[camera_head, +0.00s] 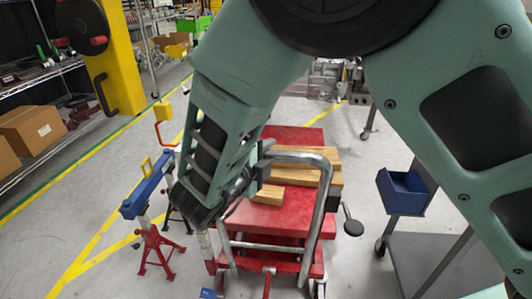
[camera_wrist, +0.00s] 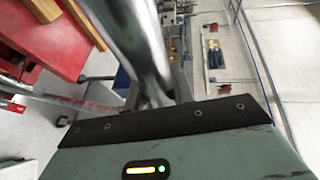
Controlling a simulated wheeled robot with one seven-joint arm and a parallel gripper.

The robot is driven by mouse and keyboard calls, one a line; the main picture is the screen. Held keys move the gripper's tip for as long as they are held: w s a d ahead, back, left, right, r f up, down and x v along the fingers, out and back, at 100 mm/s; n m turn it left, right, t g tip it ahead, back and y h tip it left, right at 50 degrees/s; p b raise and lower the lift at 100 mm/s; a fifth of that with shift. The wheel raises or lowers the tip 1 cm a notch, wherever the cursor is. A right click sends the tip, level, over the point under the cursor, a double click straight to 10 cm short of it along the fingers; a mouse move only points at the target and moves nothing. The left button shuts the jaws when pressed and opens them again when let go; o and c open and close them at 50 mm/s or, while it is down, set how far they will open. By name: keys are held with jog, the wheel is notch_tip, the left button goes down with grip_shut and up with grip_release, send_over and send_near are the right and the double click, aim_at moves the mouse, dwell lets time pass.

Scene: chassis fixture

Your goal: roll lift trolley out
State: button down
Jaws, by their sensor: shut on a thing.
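The red lift trolley (camera_head: 275,221) stands on the grey floor in the middle of the head view, with wooden blocks (camera_head: 312,170) on its top. Its bent metal push handle (camera_head: 327,192) rises at the near end. My gripper (camera_head: 262,167) is shut on the handle at its upper left part; my arm hides some of this grip and the trolley's left side. In the wrist view the handle tube (camera_wrist: 135,40) runs down to my gripper (camera_wrist: 165,95), and a red corner of the trolley (camera_wrist: 62,38) shows at upper left. The fingertips are mostly hidden there.
A blue and red stand (camera_head: 150,205) is close on the trolley's left. A grey cart with a blue bin (camera_head: 404,191) stands on its right. Shelves with cardboard boxes (camera_head: 32,128) line the far left, beside a yellow post (camera_head: 118,65). Floor shows between these.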

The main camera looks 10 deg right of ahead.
jog(key=shift+s+a+f, duration=0.15)
jog(key=shift+s, duration=0.2)
jog(key=shift+s+a+f, duration=0.1)
jog(key=shift+s, duration=0.25)
jog(key=shift+s+a+r, duration=0.1)
jog(key=shift+s+r, duration=0.1)
jog(key=shift+s, duration=0.05)
jog(key=c, duration=1.2)
grip_release()
jog(key=shift+w, duration=0.15)
jog(key=shift+o, duration=0.2)
jog(key=b+v, duration=0.2)
jog(key=v, duration=1.5)
jog(key=shift+a, duration=0.1)
